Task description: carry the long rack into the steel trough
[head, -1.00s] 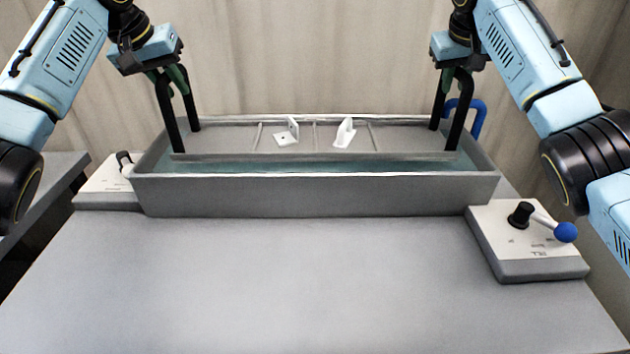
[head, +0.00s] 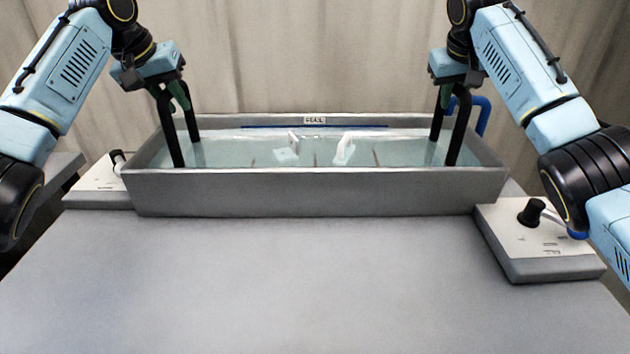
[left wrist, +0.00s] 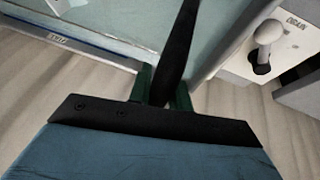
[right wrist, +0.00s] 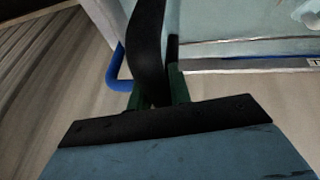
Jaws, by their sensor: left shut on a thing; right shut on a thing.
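The long rack has a tall black handle at each end, left (head: 171,135) and right (head: 460,130). It is inside the steel trough (head: 310,192), its low part under the clear water, with two white pieces (head: 287,154) (head: 345,150) on it. Whether it touches the trough floor cannot be told. My left gripper (head: 170,90) is shut on the left handle, above the rim; its green fingers grip it in the left wrist view (left wrist: 162,88). My right gripper (head: 456,84) is shut on the right handle, also in the right wrist view (right wrist: 157,90).
A blue line and a FULL label (head: 315,120) mark the trough's back wall. A blue pipe (head: 483,112) bends over the right end. A control box (head: 540,250) with a lever stands right, a drain box (head: 98,190) left. The front table is clear.

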